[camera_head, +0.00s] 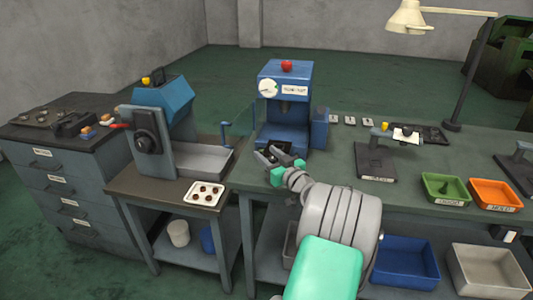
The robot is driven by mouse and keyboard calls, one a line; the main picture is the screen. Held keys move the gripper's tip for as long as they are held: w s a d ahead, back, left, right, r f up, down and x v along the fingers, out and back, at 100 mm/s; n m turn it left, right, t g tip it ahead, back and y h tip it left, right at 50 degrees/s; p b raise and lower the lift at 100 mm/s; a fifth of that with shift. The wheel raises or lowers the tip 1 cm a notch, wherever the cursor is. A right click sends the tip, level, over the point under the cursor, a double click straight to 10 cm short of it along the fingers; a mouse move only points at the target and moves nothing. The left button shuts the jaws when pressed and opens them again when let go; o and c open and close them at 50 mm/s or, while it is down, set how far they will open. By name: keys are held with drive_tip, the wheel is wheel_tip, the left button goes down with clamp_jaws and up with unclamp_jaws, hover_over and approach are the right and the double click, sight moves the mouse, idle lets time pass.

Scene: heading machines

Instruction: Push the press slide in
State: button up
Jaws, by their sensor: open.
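The blue press (285,105) stands on the long bench, with a red knob on top, a white dial on its upper front and a small label. My gripper (272,154) is in front of the press's base, low over the bench. Its dark fingers are open and point toward the press. I see nothing between them. The arm comes in from the lower right. The press slide cannot be told apart clearly; the lower front of the press is partly hidden by my gripper. I cannot tell whether the fingers touch the press.
A clear guard panel (240,125) stands left of the press. Further left is a blue-topped machine (165,105) with a grey tray (204,161). On the right of the long bench are a dark stand (376,160), a green bin (447,187) and an orange bin (495,194).

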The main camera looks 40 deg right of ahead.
drive_tip(key=shift+w, duration=0.1)
drive_tip(key=shift+c, duration=0.4)
clamp_jaws()
idle(0.9)
